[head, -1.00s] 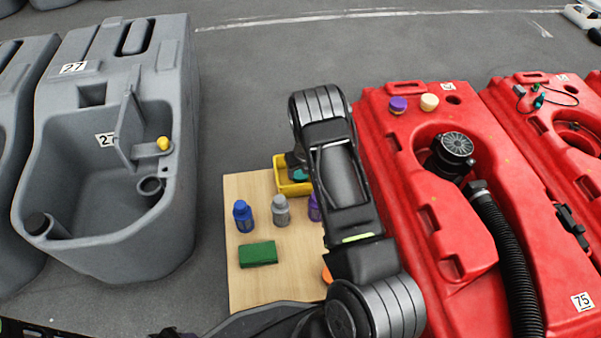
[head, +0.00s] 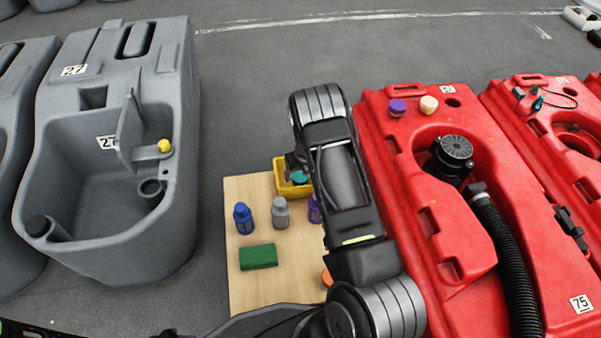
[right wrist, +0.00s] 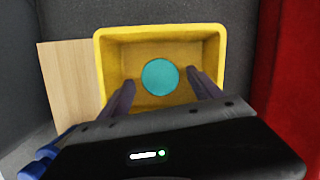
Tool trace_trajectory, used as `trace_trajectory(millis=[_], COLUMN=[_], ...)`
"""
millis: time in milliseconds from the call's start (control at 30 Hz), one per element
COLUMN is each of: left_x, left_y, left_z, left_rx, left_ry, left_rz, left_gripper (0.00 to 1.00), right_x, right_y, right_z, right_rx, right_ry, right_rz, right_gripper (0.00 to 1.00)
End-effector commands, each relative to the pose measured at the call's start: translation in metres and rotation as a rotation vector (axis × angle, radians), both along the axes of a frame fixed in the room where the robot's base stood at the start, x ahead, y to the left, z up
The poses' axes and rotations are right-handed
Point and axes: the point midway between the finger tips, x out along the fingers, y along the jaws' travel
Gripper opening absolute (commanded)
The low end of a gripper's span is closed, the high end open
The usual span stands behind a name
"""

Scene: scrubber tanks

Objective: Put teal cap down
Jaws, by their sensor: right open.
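The teal cap (right wrist: 160,77) lies inside the yellow bin (right wrist: 113,60), with its round top facing up. It also shows in the head view (head: 300,177), partly hidden by my right arm. My right gripper (right wrist: 163,82) is open, with one finger on each side of the cap and a visible gap to each. In the head view my right gripper (head: 293,163) is over the bin and mostly hidden by the arm. My left gripper is not in view.
A wooden table (head: 285,285) carries the bin, a blue bottle (head: 243,218), a grey bottle (head: 280,212), a purple bottle (head: 314,209) and a green block (head: 258,256). A grey tank (head: 120,245) stands left and a red tank (head: 440,262) right.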

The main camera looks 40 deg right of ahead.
Motion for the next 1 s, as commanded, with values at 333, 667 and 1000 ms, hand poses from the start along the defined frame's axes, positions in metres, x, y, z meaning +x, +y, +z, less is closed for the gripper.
trace_trajectory(millis=[333,667,1000], left_x=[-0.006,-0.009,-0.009], left_y=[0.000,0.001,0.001], left_z=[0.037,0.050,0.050], left_rx=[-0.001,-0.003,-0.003], left_ry=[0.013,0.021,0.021], left_rz=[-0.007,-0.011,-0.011], left_gripper=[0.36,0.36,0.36], right_x=[-0.017,-0.027,-0.027], right_y=[0.006,0.009,0.009], right_z=[0.072,0.105,0.104], right_rx=[-0.001,-0.001,0.000], right_ry=[-0.002,-0.001,0.000], right_rz=[0.000,0.001,0.001], right_gripper=[0.74,0.74,0.74])
